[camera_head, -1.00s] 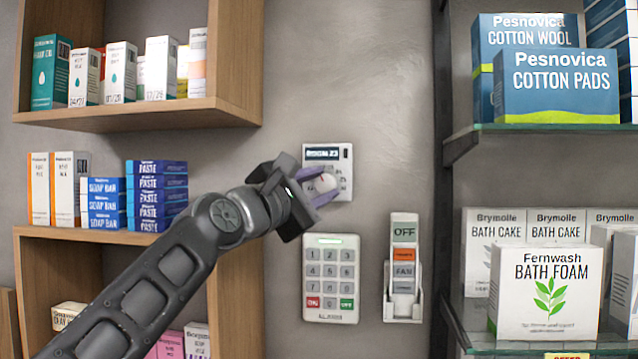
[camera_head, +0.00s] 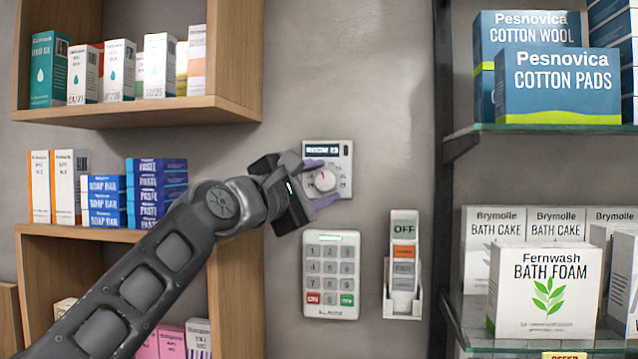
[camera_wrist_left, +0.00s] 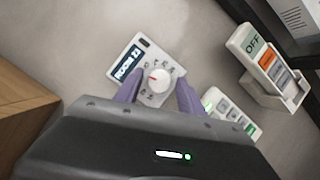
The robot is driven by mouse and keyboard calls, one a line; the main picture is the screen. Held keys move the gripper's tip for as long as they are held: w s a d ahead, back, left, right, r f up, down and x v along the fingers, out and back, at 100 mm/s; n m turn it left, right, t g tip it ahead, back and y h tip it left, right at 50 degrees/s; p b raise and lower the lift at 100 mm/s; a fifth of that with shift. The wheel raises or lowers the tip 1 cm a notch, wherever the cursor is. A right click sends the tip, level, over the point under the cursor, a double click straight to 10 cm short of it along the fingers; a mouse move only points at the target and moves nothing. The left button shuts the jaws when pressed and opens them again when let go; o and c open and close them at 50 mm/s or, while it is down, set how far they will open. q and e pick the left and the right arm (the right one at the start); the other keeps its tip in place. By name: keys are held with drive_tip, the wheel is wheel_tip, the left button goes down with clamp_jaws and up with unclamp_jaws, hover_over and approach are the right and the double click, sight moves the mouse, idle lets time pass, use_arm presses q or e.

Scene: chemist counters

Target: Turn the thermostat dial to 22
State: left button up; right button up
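The thermostat (camera_head: 342,153) is a pale panel on the wall with a dark display that seems to read "ROOM 23". Its round white dial (camera_head: 325,181) has a red pointer mark; the dial also shows in the left wrist view (camera_wrist_left: 158,82). My left gripper (camera_head: 322,183) is at the thermostat with its purple fingers apart, one on each side of the dial. In the left wrist view the fingers (camera_wrist_left: 158,97) show gaps to the dial. Part of the scale around the dial is hidden. My right gripper is not in view.
An alarm keypad (camera_head: 331,262) is on the wall just below the thermostat. A holder (camera_head: 403,303) with a remote marked OFF (camera_head: 404,240) hangs to its right. Wooden shelves (camera_head: 235,60) with boxes stand left, glass shelves (camera_head: 545,127) right.

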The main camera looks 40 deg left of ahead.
use_arm(q)
drive_tip(key=shift+o, duration=0.5)
drive_tip(key=shift+s, duration=0.2)
drive_tip(key=s+b, duration=0.2)
drive_tip(key=s, duration=0.5)
drive_tip(key=shift+s+d+f, duration=0.2)
drive_tip(key=shift+d+f, duration=0.25)
